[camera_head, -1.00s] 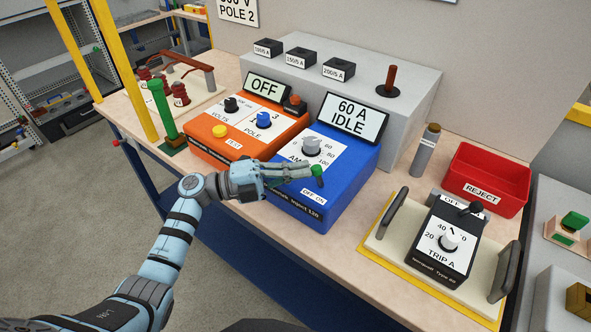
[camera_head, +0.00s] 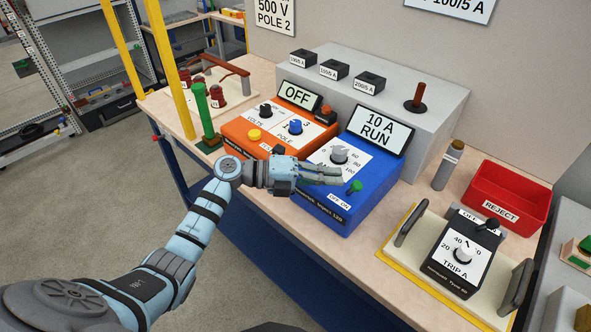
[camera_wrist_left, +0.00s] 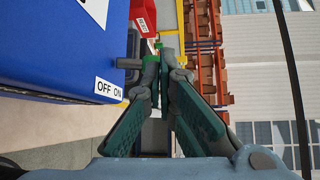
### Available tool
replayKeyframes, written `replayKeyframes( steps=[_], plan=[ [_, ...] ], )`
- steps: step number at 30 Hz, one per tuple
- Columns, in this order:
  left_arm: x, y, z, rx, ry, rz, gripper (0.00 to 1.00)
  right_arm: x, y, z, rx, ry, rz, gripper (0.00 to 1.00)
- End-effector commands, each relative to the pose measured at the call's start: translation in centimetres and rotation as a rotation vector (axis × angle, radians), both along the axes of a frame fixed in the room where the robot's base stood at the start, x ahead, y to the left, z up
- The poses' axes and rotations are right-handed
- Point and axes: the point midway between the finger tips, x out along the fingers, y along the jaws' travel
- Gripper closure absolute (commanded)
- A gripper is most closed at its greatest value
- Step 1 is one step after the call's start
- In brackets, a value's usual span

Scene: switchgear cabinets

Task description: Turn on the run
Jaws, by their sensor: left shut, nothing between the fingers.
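The blue injector (camera_head: 325,205) stands on the bench, and its tilted display (camera_head: 377,128) reads 10 A RUN. Its green-tipped toggle switch (camera_head: 354,187) stands at the front right of its top, by the OFF ON label. In the left wrist view, the toggle's grey stem (camera_wrist_left: 128,63) sticks out from the blue side. My left gripper (camera_head: 338,176) is shut and empty, its fingertips just left of the toggle; contact is unclear. The grey amps knob (camera_head: 339,155) is behind the fingers. My right gripper is not in view.
The orange unit (camera_head: 237,135), whose display reads OFF, stands to the left. A trip device (camera_head: 459,258) with a black toggle sits on a handled plate to the right. A red REJECT bin (camera_head: 508,190) and a grey cylinder (camera_head: 448,167) are behind it.

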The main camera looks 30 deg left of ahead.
Motion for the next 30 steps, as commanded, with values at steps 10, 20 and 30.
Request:
replayKeyframes(
  steps=[10, 20, 30],
  plan=[
    [-3.7, 5.6, 2.9, 0.008, -0.005, -0.01, 1.0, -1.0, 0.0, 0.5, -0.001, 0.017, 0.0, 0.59],
    [-6.0, 9.4, 4.7, 0.004, -0.005, -0.01, 1.0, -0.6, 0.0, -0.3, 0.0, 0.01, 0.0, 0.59],
    [-6.1, 9.5, 5.0, 0.001, -0.006, -0.01, 1.0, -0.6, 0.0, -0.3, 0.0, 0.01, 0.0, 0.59]
  ],
)
